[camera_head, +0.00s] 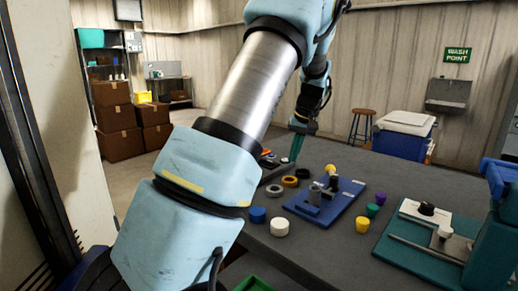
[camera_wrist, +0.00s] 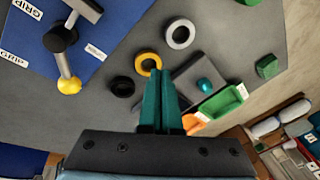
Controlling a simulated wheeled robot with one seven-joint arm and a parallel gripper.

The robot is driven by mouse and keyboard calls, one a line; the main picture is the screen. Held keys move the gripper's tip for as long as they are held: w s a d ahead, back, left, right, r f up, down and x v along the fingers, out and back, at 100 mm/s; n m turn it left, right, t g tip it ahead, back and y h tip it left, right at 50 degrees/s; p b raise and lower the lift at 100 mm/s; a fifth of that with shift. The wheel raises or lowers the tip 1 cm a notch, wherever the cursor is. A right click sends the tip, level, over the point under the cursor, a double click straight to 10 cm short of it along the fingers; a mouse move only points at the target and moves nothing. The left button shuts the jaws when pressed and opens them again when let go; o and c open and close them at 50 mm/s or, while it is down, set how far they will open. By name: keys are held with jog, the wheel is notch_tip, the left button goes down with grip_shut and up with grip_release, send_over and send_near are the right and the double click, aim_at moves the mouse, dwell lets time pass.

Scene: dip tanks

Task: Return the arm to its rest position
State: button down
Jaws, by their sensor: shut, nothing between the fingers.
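My gripper (camera_wrist: 161,92) has teal fingers that are shut with nothing between them. In the head view it points down above the far left part of the grey table, and its fingers (camera_head: 296,148) show there. My light blue arm reaches across the middle of the head view and hides part of the table and floor. In the wrist view, a yellow ring (camera_wrist: 148,63), a black ring (camera_wrist: 122,86) and a grey ring (camera_wrist: 180,36) lie near the fingers.
A blue board (camera_head: 328,203) with a metal fixture lies on the table (camera_head: 322,244). Several small coloured caps stand around it. A teal machine (camera_head: 490,235) is at right. Cardboard boxes (camera_head: 121,130), a stool (camera_head: 361,124) and a blue cooler (camera_head: 402,135) stand beyond the table.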

jog(key=s+a+f+h, duration=0.1)
jog(key=s+a+f, duration=0.1)
jog(key=s+a, duration=0.7)
jog(key=s+a+f+h, duration=0.1)
jog(key=s+a+f, duration=0.1)
jog(key=s+a, duration=0.7)
jog(key=s, duration=0.7)
jog(key=shift+a+f+m, duration=0.2)
jog(key=shift+f+m, duration=0.1)
jog(key=shift+m, duration=0.1)
